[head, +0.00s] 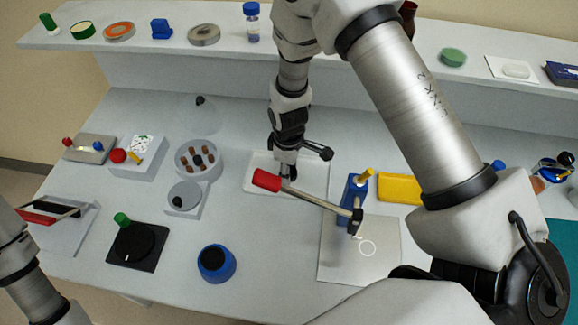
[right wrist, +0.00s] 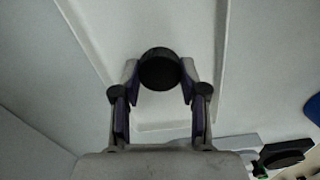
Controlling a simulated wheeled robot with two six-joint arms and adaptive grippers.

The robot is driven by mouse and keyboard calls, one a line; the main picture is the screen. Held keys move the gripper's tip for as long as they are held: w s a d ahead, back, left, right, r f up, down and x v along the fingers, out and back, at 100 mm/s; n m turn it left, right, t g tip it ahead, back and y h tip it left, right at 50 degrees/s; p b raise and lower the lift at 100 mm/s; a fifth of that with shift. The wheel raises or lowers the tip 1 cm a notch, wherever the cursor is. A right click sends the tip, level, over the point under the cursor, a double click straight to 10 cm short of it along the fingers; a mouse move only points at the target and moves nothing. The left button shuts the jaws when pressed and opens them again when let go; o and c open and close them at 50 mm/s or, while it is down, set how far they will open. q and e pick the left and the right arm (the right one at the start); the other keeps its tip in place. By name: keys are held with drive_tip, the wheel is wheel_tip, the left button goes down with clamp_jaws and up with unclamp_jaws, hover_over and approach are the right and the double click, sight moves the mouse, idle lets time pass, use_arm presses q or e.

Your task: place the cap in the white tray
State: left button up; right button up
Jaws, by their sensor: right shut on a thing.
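The cap is a round black piece (right wrist: 159,69) between the fingertips of my right gripper (right wrist: 159,83) in the right wrist view. My right gripper (head: 287,163) is shut on it and points down over the white tray (head: 316,183). The tray is a shallow pale rectangle in the middle of the table, and its raised edges show around the cap in the right wrist view (right wrist: 179,126). In the head view the cap is mostly hidden by the gripper and a red-handled lever. I cannot tell whether the cap touches the tray floor. My left gripper is out of view.
A yellow block (head: 400,188) lies to the right. A round holder (head: 198,158) stands left of the tray. A blue pot (head: 216,262) stands in front.

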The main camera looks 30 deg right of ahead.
drive_tip(key=shift+a+f, duration=0.1)
drive_tip(key=shift+a, duration=0.1)
drive_tip(key=o, duration=0.8)
drive_tip(key=shift+d, duration=0.15)
drive_tip(key=shift+r, duration=0.25)
wheel_tip(320, 180, up, 12)
drive_tip(key=shift+f+b, duration=0.1)
drive_tip(key=shift+b, duration=1.1)
